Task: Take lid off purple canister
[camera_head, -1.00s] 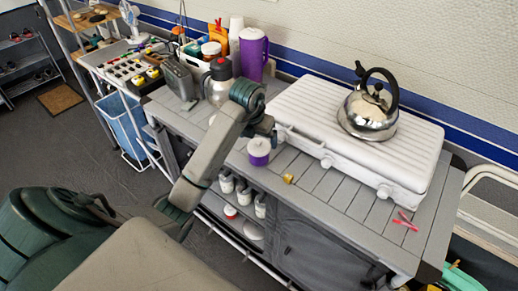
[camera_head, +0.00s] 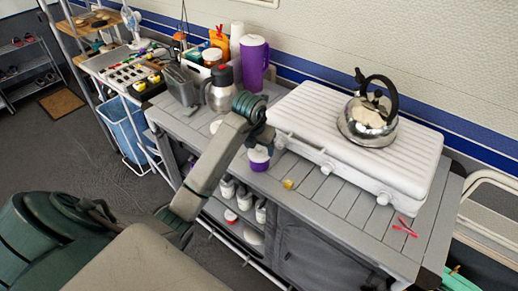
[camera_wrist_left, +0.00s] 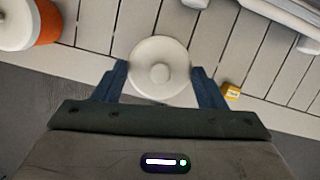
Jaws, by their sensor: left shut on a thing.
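The small purple canister (camera_head: 259,165) stands upright on the grey slatted counter, just in front of the white stove. I cannot tell whether the lid is apart from the canister. My right gripper is not in view.
The white stove (camera_head: 350,145) with a steel kettle (camera_head: 367,122) is behind and right. A small yellow block (camera_head: 289,184) lies right of the canister. A steel flask (camera_head: 219,92) and a tall purple pitcher (camera_head: 253,65) stand behind left. Pink tongs (camera_head: 405,228) lie far right.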

